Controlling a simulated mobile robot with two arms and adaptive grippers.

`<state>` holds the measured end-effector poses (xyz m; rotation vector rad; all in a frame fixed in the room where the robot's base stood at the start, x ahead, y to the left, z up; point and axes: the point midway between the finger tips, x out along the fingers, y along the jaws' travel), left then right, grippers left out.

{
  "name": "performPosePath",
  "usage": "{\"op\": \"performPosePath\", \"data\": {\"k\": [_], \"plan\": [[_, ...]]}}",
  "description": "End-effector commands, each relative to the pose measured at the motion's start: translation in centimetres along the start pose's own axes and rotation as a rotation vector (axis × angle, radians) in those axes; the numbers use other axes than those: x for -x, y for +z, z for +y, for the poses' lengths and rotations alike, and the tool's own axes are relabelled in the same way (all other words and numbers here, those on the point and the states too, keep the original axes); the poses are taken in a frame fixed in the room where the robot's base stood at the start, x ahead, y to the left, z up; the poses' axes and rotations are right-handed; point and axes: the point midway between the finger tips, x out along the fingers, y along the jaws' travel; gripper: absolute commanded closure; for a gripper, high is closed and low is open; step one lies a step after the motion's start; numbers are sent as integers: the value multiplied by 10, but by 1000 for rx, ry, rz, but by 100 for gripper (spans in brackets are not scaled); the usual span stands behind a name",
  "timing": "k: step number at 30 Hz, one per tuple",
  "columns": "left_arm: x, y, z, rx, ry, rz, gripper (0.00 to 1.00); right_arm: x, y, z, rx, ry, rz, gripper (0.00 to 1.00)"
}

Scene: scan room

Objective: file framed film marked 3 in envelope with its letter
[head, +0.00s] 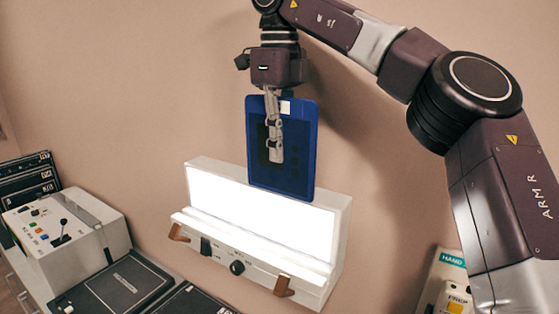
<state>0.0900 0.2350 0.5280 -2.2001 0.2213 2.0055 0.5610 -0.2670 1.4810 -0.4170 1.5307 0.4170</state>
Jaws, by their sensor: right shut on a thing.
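A blue-framed film (302,172) with a dark middle hangs upright in front of the wall. My right gripper (275,150) is shut on it, with its fingers lying over the film's face and covering part of it. A small white label shows near its top edge, but I cannot read a number on it. The film's lower part overlaps the upper edge of the lit viewing box behind it. I cannot make out an envelope with a letter for certain. My left gripper is not in view.
The lit white viewing box (240,262) has knobs and brown brackets along its front. At left stand a white control console (30,222) with a joystick, and dark slotted holders (28,180). Dark flat panels (115,287) lie in front. A white box with a teal label (453,259) is partly behind my right arm.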

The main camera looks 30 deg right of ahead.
Motion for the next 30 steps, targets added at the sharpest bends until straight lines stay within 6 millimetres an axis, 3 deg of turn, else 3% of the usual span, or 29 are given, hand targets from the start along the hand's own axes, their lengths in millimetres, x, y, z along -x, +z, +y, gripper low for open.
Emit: {"op": "performPosePath", "data": {"k": [14,25,30], "plan": [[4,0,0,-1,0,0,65,8,0,0,0,-1,-1,100],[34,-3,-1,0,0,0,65,34,0,0,0,0,-1,100],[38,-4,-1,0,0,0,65,46,0,0,-2,-1,0,100]]}}
